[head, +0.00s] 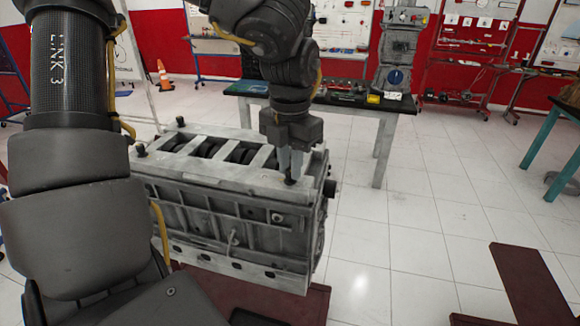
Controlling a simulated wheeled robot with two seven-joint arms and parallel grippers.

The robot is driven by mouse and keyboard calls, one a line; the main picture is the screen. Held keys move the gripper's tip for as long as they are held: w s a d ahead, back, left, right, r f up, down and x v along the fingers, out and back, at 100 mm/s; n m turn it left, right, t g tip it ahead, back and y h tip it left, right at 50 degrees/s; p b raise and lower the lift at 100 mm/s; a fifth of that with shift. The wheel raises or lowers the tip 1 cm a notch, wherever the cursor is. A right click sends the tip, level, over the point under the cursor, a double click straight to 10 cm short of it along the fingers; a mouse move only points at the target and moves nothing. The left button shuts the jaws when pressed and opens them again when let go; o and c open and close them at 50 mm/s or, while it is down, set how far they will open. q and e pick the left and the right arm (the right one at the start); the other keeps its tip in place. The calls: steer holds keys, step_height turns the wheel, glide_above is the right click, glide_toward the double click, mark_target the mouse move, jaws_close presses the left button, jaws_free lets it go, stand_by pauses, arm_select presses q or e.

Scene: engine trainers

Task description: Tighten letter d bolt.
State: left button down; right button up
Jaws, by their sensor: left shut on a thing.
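A grey engine block (205,212) stands in the middle of the head view, with open cylinder bays along its top. My left gripper (290,170) points straight down over the right end of the block's top. Its fingers are shut around a small dark bolt (290,181), which is upright at the top surface and mostly hidden between the fingertips. Other dark bolts stand on the block, one at the near left corner (140,150), one at the far left (180,121) and one at the right end (329,188). No letter d is readable. My right gripper is out of view.
The block rests over a dark red base (260,300). A dark-topped workbench (345,98) with tools and a grey machine (400,50) stands behind. A teal-legged table (550,145) is at the right. An orange cone (164,75) stands far left.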

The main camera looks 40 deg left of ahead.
arm_select(q)
steer(key=m, duration=0.6)
steer(key=shift+m, duration=0.3)
steer(key=m, duration=0.6)
steer(key=m+p, duration=0.1)
steer(key=m, duration=0.5)
steer(key=shift+m, duration=0.4)
steer(key=m, duration=0.5)
steer(key=shift+m+p, duration=0.4)
steer(key=c, duration=1.3)
jaws_free()
steer(key=shift+c, duration=0.2)
